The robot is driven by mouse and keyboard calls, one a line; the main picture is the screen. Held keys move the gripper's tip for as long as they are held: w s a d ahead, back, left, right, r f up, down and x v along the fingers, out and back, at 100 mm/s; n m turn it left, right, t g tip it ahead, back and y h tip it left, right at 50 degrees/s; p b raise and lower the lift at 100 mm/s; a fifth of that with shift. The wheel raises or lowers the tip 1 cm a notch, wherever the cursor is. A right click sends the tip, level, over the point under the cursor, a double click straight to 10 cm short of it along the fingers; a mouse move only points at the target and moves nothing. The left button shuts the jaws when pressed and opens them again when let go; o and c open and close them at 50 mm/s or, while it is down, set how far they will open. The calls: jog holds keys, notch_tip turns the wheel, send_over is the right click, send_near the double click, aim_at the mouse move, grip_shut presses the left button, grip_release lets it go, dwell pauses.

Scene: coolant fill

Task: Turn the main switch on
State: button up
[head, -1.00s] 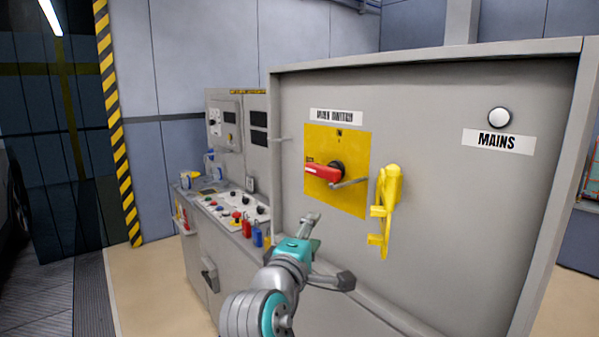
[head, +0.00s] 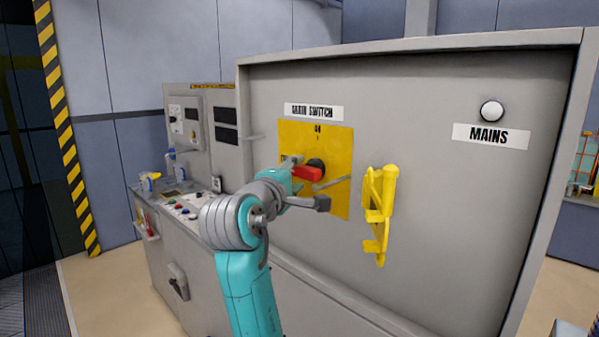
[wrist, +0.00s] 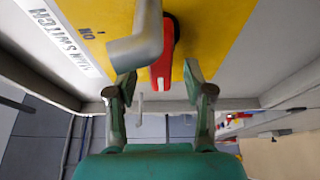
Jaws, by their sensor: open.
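The main switch has a red handle (head: 308,173) on a yellow plate (head: 335,145) under the "MAIN SWITCH" label. The handle lies roughly level, pointing left, and "ON" is marked at the plate's top. My gripper (head: 290,172) is in front of the handle's left end. In the wrist view the red handle (wrist: 162,66) points toward the space between the two open fingers of my gripper (wrist: 160,92). I cannot tell whether either finger touches it. A grey lever (wrist: 140,45) crosses close in front, beside the handle.
A yellow bracket (head: 380,212) sticks out from the panel right of the plate. A round white lamp (head: 491,111) is above the "MAINS" label (head: 491,136). A lower control desk (head: 175,205) with buttons stands at the left.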

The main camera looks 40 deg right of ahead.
jog(key=shift+x, duration=1.5)
grip_shut()
